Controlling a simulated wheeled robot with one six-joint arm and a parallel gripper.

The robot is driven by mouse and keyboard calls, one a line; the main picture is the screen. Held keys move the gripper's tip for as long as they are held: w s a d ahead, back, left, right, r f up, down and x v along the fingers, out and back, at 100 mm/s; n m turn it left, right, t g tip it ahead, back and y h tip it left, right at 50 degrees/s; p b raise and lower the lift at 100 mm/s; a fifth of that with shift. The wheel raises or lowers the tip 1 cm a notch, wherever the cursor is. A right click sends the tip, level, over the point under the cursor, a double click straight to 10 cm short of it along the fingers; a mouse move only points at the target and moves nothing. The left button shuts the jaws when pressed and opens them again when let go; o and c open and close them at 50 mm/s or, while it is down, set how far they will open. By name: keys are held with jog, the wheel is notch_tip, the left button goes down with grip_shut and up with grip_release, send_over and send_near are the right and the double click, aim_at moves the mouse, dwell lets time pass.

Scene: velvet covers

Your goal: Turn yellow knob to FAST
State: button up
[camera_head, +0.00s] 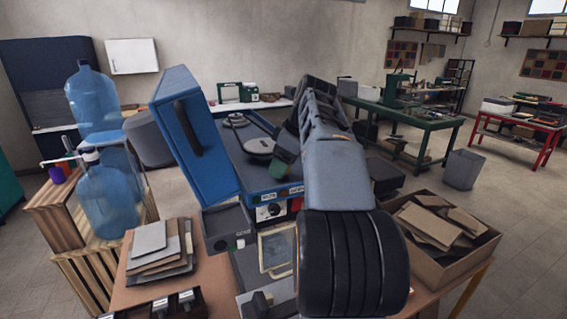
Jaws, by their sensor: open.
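A blue machine (250,166) with its blue lid (184,140) standing open is in the middle of the view. Its front shows a small pale panel (268,212) with a dark round part and a red patch, and small white labels above it. The labels are too small to read. I cannot make out a yellow knob; part of the machine's front and right side is hidden by my arm (335,165). My arm reaches over the machine's right side. I cannot make out my gripper's fingers, which seem hidden behind the arm's links.
A wooden table (206,285) in front holds stacked sheets (160,250) at left. A cardboard box (448,240) of brown pieces stands at right. Water bottles (108,200) and crates are further left. A green workbench (415,118), a grey bin (461,169) and open floor lie behind right.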

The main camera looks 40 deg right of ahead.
jog(key=shift+c, duration=0.3)
jog(key=c, duration=0.9)
jog(key=m+h+b, duration=0.1)
jog(key=m, duration=0.2)
jog(key=shift+t, duration=0.3)
jog(key=m+h, duration=0.1)
jog(key=m, duration=0.2)
jog(key=shift+a, duration=0.1)
jog(key=m+h, duration=0.1)
jog(key=m, duration=0.3)
jog(key=shift+h, duration=0.4)
jog(key=shift+a+m+g+h, duration=0.1)
jog(key=shift+m+g+h, duration=0.4)
jog(key=shift+m, duration=1.6)
